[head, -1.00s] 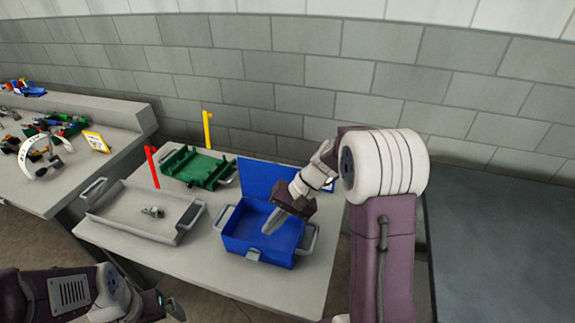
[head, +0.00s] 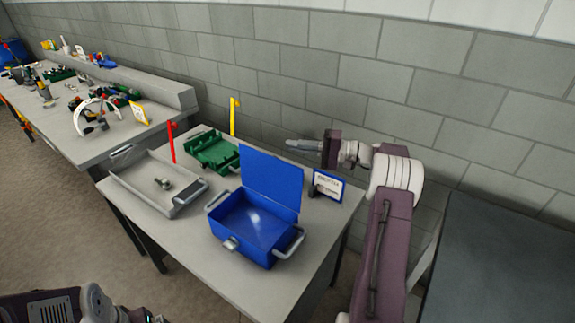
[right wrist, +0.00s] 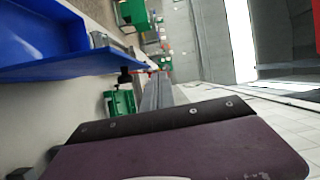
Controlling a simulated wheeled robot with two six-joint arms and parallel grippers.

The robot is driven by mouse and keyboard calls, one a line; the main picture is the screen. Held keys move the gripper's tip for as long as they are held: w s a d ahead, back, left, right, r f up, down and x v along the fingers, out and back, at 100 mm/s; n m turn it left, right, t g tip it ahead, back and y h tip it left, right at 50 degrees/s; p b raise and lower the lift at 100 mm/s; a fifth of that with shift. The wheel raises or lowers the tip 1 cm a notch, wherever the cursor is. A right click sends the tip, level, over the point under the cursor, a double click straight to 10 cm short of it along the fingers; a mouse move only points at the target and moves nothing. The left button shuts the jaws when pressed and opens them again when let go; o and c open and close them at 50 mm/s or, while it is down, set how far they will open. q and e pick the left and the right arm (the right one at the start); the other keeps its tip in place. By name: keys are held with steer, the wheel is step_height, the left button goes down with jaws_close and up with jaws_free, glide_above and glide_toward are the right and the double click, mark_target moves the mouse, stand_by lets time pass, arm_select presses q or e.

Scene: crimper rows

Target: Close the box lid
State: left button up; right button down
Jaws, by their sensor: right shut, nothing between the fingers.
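A blue box (head: 240,232) stands on the light grey table with its blue lid (head: 271,180) raised upright at the back. The box looks empty inside. My right gripper (head: 290,145) is behind and above the lid, shut and empty, its fingers pointing left. In the right wrist view the shut fingers (right wrist: 155,95) run forward beside the blue lid (right wrist: 60,68), apart from it as far as I can tell. My left arm shows only in part at the bottom left; its gripper fingers are cut off by the frame edge.
A grey tray (head: 140,195) holding a small metal part sits left of the box. A green tray (head: 214,155) is behind it, near red (head: 172,142) and yellow (head: 233,116) posts. A small sign (head: 327,186) stands right of the lid. A wall is behind.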

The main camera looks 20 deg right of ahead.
mark_target(272, 176)
steer(key=s+d+f+m+t+h+b, duration=0.2)
steer(key=d+f+m+t, duration=0.1)
steer(key=d+f, duration=0.5)
arm_select(q)
steer(key=shift+a+f+p, duration=0.15)
steer(key=shift+f+p, duration=0.5)
steer(key=shift+p, duration=0.15)
arm_select(e)
steer(key=w+a+r, duration=0.1)
steer(key=w+a, duration=0.4)
steer(key=a, duration=0.4)
